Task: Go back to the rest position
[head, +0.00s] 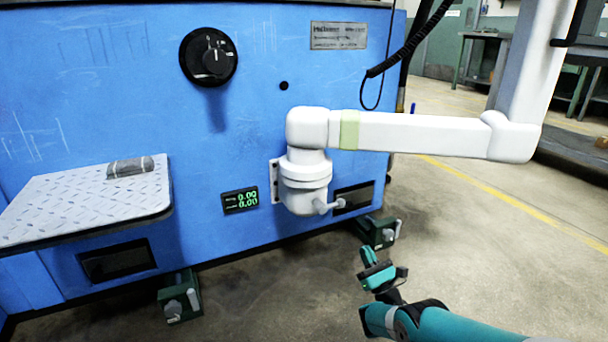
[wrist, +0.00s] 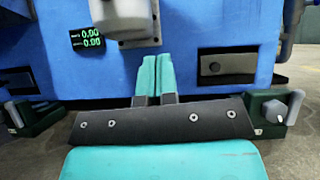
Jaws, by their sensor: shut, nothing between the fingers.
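My gripper (head: 370,256) is at the lower right of the head view, in front of the blue machine (head: 120,60) and above the floor. In the wrist view its two teal fingers (wrist: 154,76) are together, with nothing between them. They point toward the machine's lower front, and no contact with it shows. My teal arm comes in from the bottom right of the head view.
A white jointed arm (head: 420,133) is mounted on the machine's front. A tread-plate shelf (head: 90,200) holding a grey roll (head: 130,167) juts out at left. Green feet (head: 180,296) stand under the machine. Open floor (head: 480,230) lies at right.

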